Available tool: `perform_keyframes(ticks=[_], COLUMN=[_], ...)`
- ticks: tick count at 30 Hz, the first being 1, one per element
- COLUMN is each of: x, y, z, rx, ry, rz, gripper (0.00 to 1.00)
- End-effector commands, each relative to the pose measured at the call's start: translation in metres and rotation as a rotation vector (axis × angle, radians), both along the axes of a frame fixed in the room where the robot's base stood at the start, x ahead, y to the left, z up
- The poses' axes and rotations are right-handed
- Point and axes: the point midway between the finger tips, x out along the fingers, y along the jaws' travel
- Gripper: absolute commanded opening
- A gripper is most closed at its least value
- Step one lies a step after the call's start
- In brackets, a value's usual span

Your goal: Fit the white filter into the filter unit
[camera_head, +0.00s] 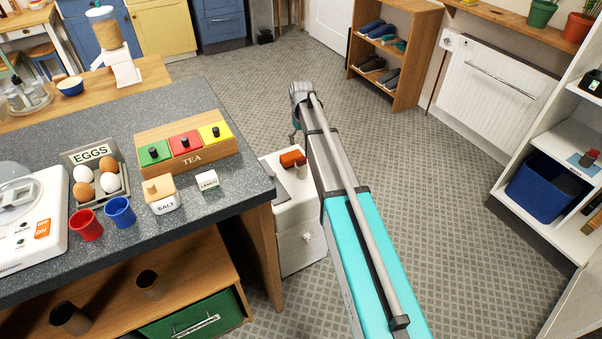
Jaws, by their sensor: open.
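I cannot pick out the white filter or the filter unit with certainty in the head view. My arm reaches up the middle of the picture and bends down at its far end. My gripper does not show; the arm hides what lies behind it. A low white cabinet (302,247) with a round knob stands just left of my arm, partly covered by it. On its top are an orange-red block (292,158) and a small pinkish piece beside it. I cannot tell what these are.
A grey counter (95,140) at left bears an egg tray (72,157), a tea box (185,160), a salt box (160,208), a red cup (86,226) and a blue cup (120,211). A shoe rack (415,45) and white shelves (565,235) stand right. Floor between is clear.

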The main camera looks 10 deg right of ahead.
Motion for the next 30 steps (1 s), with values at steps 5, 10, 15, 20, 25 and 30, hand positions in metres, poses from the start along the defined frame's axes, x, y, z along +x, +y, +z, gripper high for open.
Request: perform_keyframes(ticks=[5, 10, 15, 20, 25, 30], x=[0.0, 0.0, 0.0, 0.0, 0.0, 0.0], y=[0.0, 0.001, 0.001, 0.001, 0.001, 0.001], z=[-0.018, -0.031, -0.041, -0.045, -0.045, -0.045], rx=[0.0, 0.0, 0.0, 0.0, 0.0, 0.0], ry=[0.0, 0.0, 0.0, 0.0, 0.0, 0.0], rz=[0.0, 0.001, 0.001, 0.001, 0.001, 0.001], gripper=[0.97, 0.97, 0.97, 0.97, 0.97, 0.97])
